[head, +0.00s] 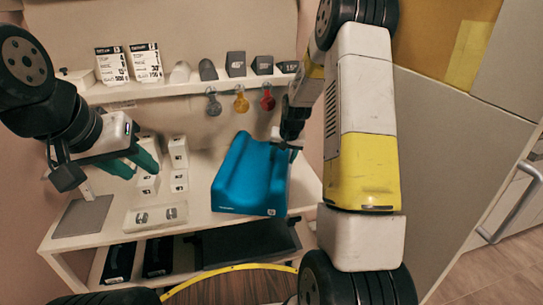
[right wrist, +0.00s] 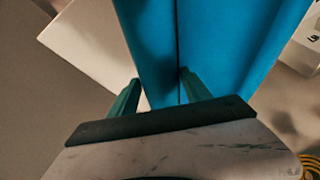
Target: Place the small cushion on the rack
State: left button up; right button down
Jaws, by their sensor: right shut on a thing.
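The small cushion (head: 250,178) looks like a blue, curved block with a raised rim. It is at the middle shelf of the white rack (head: 205,218); I cannot tell whether it rests on the shelf or hangs just above it. My right gripper (head: 290,143) is at the cushion's upper right edge, its tips partly hidden. In the right wrist view the green fingers (right wrist: 160,92) are shut on the blue cushion (right wrist: 215,45). My left gripper (head: 138,162), with green fingers apart, is empty in front of the rack's left side.
Several small white boxes (head: 177,152) and a flat white case (head: 155,217) stand left of the cushion. A dark tray (head: 245,243) and black binders (head: 118,264) sit below. A grey panel (head: 440,150) is at right.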

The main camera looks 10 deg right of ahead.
jog(key=shift+w+f, duration=0.3)
jog(key=shift+w, duration=0.05)
notch_tip(320, 180, down, 3)
jog(key=shift+f, duration=0.1)
jog(key=shift+c, duration=2.3)
grip_release()
jog(key=shift+s, duration=0.1)
jog(key=v, duration=1.1)
jog(key=shift+r, duration=0.4)
jog(key=s+a+r, duration=0.2)
jog(key=s+r, duration=0.5)
jog(key=r, duration=0.2)
jog(key=s+a+r+n, duration=0.1)
jog(key=s+a+r, duration=0.1)
jog(key=s, duration=0.5)
jog(key=s+a+r+n+t+y, duration=0.1)
jog(key=s+a+r, duration=0.1)
jog(key=s, duration=0.6)
jog(key=s+a+r+n, duration=0.1)
jog(key=s+r, duration=0.3)
jog(key=s, duration=0.4)
jog(key=shift+a+r+n+t+y, duration=0.3)
jog(key=shift+a+r+n+t, duration=0.05)
jog(key=shift+a+n+t, duration=0.1)
